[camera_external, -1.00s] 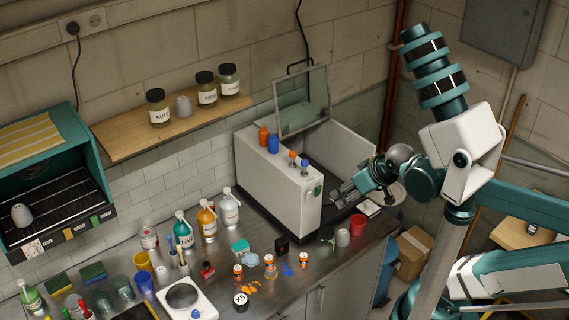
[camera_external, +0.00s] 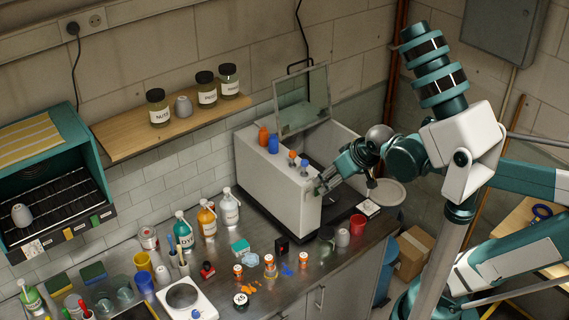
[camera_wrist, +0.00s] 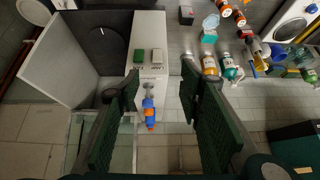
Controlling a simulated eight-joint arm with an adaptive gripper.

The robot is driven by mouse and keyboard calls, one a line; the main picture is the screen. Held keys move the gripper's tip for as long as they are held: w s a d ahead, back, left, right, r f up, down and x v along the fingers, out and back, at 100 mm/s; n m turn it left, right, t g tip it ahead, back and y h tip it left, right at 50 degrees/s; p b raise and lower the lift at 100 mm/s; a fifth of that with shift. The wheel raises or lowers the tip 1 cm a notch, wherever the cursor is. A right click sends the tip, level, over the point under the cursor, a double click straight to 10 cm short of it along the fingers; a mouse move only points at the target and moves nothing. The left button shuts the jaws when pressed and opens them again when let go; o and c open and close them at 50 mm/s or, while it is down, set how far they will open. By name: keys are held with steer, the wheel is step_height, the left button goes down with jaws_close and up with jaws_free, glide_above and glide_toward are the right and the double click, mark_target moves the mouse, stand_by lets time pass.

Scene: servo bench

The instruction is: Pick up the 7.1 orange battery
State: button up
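A larger orange cylinder (camera_external: 264,136) and a smaller orange-topped one (camera_external: 292,154) stand on top of the white machine, beside larger (camera_external: 273,144) and smaller blue ones (camera_external: 304,163). No 7.1 label is readable, so I cannot tell which is the named battery. In the wrist view, overlapping blue (camera_wrist: 148,103) and orange (camera_wrist: 151,125) cylinders show between my finger pads. My gripper (camera_external: 320,184) is by the near right end of the machine. In the wrist view its fingers (camera_wrist: 160,76) are wide apart, with nothing visibly clamped.
The white machine (camera_external: 270,185) has a raised clear lid (camera_external: 302,102) behind the cylinders. Its end panel carries green (camera_wrist: 138,55) and grey switches (camera_wrist: 156,55).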

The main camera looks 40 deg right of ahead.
steer(key=w+a+r+g+p, duration=0.1)
steer(key=w+a, duration=0.9)
steer(key=w, duration=0.3)
steer(key=w+a, duration=0.9)
steer(key=w, duration=0.4)
steer(key=w+a+f, duration=0.5)
steer(key=a, duration=0.3)
steer(key=w+a+f+g+y+p, duration=0.1)
steer(key=w+a+f, duration=0.4)
steer(key=a, duration=0.4)
steer(key=w+a+f, duration=0.4)
steer(key=a+f, duration=0.2)
steer(key=a, duration=0.2)
steer(key=w+d+f+m+g+h, duration=0.1)
steer(key=w+d+f+m, duration=0.1)
steer(key=d, duration=0.5)
steer(key=w+d+f+m+g+b, duration=0.1)
steer(key=w+d+f+m, duration=0.1)
steer(key=d+f, duration=0.3)
steer(key=w+d+f+m+g+h, duration=0.1)
steer(key=d+f+m, duration=0.2)
steer(key=d, duration=0.8)
steer(key=shift+w+f+m+h+b, duration=0.3)
steer(key=shift+w+f+m+b, duration=0.1)
steer(key=shift+m, duration=0.3)
steer(key=shift+d, duration=0.25)
steer(key=shift+f, duration=0.15)
